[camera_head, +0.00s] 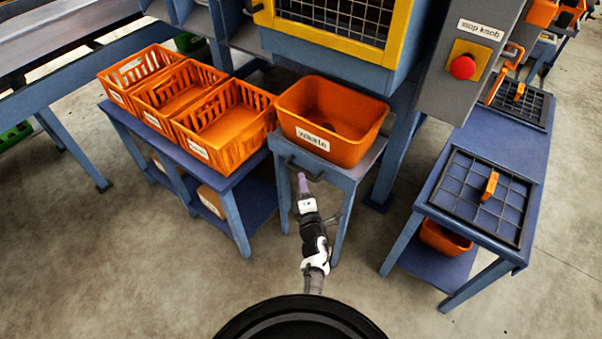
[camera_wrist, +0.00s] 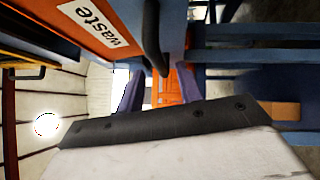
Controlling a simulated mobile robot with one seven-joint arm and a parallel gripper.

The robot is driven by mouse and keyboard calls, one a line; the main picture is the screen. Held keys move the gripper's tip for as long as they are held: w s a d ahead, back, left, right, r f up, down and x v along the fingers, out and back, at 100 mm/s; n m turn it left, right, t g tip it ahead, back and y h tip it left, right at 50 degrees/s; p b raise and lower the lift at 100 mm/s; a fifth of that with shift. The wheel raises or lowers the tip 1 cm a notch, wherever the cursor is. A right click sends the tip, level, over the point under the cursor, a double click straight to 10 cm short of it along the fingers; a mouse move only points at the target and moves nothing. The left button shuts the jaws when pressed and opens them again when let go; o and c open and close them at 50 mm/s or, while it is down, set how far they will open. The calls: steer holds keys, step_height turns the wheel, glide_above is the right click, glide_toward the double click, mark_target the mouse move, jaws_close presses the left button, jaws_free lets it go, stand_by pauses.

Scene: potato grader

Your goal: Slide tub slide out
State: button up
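The orange waste tub (camera_head: 345,150) sits on a blue slide (camera_head: 362,163) at the top of a narrow stand. A dark bar handle (camera_head: 291,162) sticks out from the slide's front. In the wrist view the tub (camera_wrist: 75,45) is at upper left, with the dark handle (camera_wrist: 151,35) beside it. My gripper (camera_head: 302,178) is right at the handle, reaching up from below in the head view. In the wrist view its purple fingers (camera_wrist: 158,80) are spread apart, with the handle's lower end between or just beyond the tips. I cannot tell whether they touch it.
Several orange slotted crates (camera_head: 235,150) stand on a blue bench to the left. A grey box with a red stop knob (camera_head: 463,67) hangs at upper right. A low blue table with a grid tray (camera_head: 460,195) stands at right. The floor in front is clear.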

steer(key=shift+b+x, duration=0.3)
steer(key=shift+x, duration=2.05)
jaws_close()
